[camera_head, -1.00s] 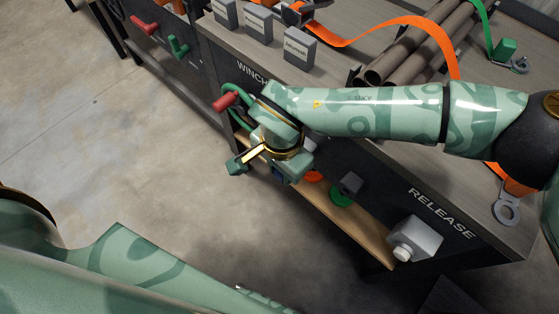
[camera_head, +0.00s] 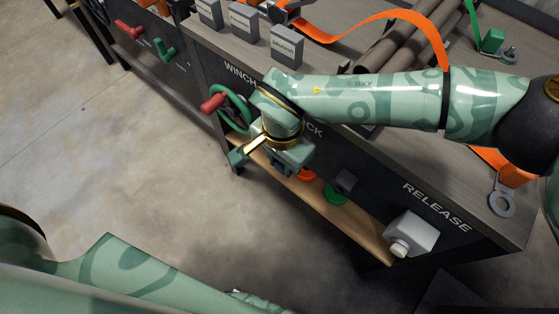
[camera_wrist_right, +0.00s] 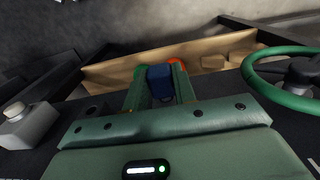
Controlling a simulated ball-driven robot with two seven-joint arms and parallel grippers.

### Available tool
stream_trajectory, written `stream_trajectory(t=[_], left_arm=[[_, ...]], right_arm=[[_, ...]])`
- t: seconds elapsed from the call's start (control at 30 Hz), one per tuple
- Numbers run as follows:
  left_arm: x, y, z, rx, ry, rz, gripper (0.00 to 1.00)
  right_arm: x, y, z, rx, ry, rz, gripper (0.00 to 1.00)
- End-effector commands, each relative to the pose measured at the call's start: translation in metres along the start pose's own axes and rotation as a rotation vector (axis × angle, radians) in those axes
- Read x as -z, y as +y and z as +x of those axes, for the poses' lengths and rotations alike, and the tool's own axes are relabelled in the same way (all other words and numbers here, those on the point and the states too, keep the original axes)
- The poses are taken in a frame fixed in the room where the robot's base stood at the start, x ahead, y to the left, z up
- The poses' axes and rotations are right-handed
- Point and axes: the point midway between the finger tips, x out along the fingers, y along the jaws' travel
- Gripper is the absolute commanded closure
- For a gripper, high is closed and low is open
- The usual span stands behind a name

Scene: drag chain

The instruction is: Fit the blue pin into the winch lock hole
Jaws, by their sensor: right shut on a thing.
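My right gripper (camera_wrist_right: 159,88) is shut on the blue pin (camera_wrist_right: 160,80). The pin's blue body shows between the two green fingers in the right wrist view. In the head view the right gripper (camera_head: 281,166) hangs in front of the bench's dark front panel, below the partly covered WINCH LOCK lettering (camera_head: 241,72). A bit of blue (camera_head: 279,169) shows under its body there. The lock hole cannot be made out, and whether the pin touches the panel cannot be told. My left gripper is out of view; only my left arm shows at lower left.
The green handwheel (camera_head: 238,97) with a red handle (camera_head: 213,102) is left of the right gripper. A wooden shelf (camera_head: 330,208) runs below, near orange and green discs (camera_head: 335,196). The white RELEASE box (camera_head: 411,233) is at right. Open floor lies to the left.

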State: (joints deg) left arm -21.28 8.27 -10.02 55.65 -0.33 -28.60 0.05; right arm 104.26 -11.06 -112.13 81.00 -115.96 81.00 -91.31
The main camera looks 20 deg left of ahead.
Motion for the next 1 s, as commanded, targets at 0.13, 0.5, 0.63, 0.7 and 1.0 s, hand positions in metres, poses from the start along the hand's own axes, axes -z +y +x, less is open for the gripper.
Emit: stream_trajectory(t=[0.13, 0.5, 0.63, 0.7, 1.0], left_arm=[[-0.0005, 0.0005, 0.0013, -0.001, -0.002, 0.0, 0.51], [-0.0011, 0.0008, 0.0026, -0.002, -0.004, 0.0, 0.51], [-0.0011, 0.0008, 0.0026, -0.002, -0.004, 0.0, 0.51], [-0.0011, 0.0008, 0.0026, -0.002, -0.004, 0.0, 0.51], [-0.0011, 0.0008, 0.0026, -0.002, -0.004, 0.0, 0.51]], right_arm=[[0.0042, -0.0001, 0.0003, 0.001, 0.0, 0.0, 1.0], [0.0099, -0.0001, -0.0002, 0.001, 0.0, -0.001, 0.48], [0.0098, -0.0001, -0.0002, 0.001, 0.0, -0.001, 0.48], [0.0097, -0.0001, -0.0001, 0.0, 0.0, -0.001, 0.48], [0.0095, 0.0, 0.0, 0.0, 0.0, -0.001, 0.48]])
